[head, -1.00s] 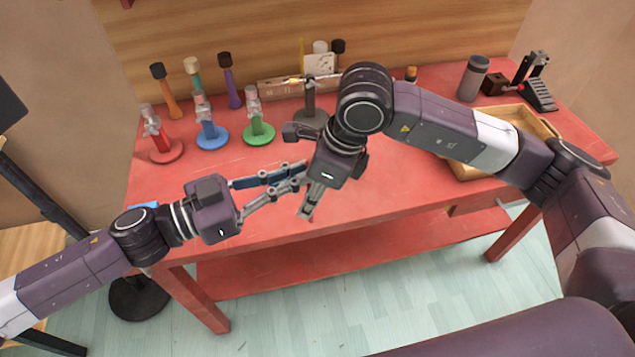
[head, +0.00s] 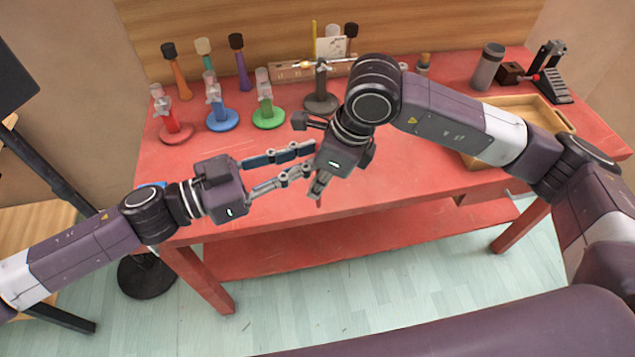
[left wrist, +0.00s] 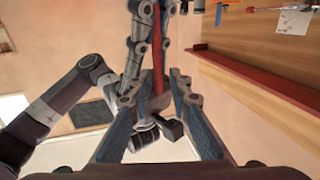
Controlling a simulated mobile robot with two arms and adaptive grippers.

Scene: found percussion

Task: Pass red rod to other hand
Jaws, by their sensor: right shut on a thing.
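The red rod (left wrist: 157,50) shows in the left wrist view, held by my right gripper (left wrist: 146,22), whose fingers are closed along it. In the head view my right gripper (head: 318,192) points down over the front of the table, and the rod is mostly hidden there. My left gripper (head: 309,160) reaches in from the left, its fingers apart, close to the right gripper. In the left wrist view the left fingers (left wrist: 153,95) lie on both sides of the rod's lower part. Whether they touch it I cannot tell.
The red table (head: 400,185) carries stands with red (head: 176,133), blue (head: 222,121) and green (head: 269,117) bases at the back left. A dark-based stand (head: 321,103) is behind the right wrist. A wooden tray (head: 540,108) lies at right. The table's front middle is clear.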

